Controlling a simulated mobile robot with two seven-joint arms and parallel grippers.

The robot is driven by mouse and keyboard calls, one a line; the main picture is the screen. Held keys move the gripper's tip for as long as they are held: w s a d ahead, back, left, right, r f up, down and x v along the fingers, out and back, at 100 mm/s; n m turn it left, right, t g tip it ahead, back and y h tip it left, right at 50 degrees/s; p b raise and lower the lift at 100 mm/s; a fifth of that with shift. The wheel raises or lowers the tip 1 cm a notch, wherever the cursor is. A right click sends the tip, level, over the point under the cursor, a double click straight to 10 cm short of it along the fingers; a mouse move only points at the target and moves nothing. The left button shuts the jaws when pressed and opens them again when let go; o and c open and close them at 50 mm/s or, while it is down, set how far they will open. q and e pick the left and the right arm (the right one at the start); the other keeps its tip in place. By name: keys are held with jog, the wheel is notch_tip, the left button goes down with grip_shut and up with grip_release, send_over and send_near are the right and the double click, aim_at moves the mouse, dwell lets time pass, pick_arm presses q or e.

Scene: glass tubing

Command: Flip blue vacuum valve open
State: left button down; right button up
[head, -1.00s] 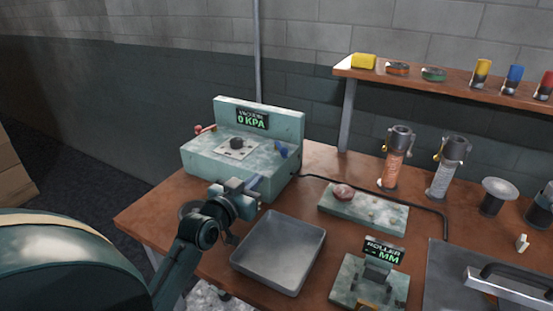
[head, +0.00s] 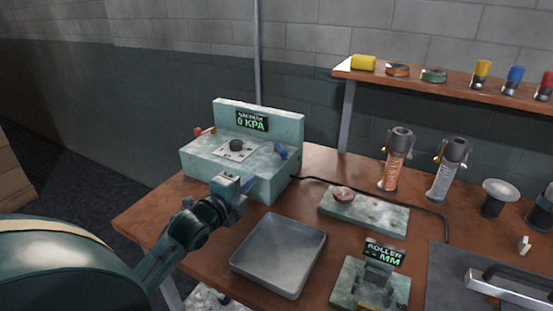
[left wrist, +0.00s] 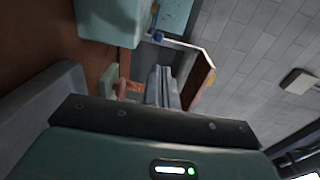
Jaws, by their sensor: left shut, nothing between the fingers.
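The vacuum unit (head: 225,165) is a pale green box with a back panel reading 0 KPA. The blue valve (head: 281,152) sits on the right of its top, and a red valve (head: 204,131) on the left. My left gripper (head: 247,184) is shut and empty, in front of the unit, below and left of the blue valve and apart from it. In the left wrist view its closed fingers (left wrist: 163,86) point toward the scene, and a small blue part, likely the blue valve (left wrist: 158,37), shows beyond them. My right gripper is out of view.
A grey tray (head: 278,255) lies in front of the unit. A black cable (head: 420,207) runs from the unit across the table. A shelf (head: 445,85) stands behind.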

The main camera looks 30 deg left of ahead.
pick_arm(q)
jog(key=shift+w, duration=0.1)
jog(key=p, duration=0.1)
send_near(282, 154)
jog(key=w, duration=0.5)
jog(key=shift+w+a+f, duration=0.1)
jog(key=shift+w+a, duration=0.1)
jog(key=shift+w, duration=0.7)
jog(key=shift+f, duration=0.1)
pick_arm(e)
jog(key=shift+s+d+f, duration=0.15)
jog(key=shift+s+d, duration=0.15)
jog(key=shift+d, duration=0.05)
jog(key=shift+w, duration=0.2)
pick_arm(q)
jog(key=shift+w, duration=0.1)
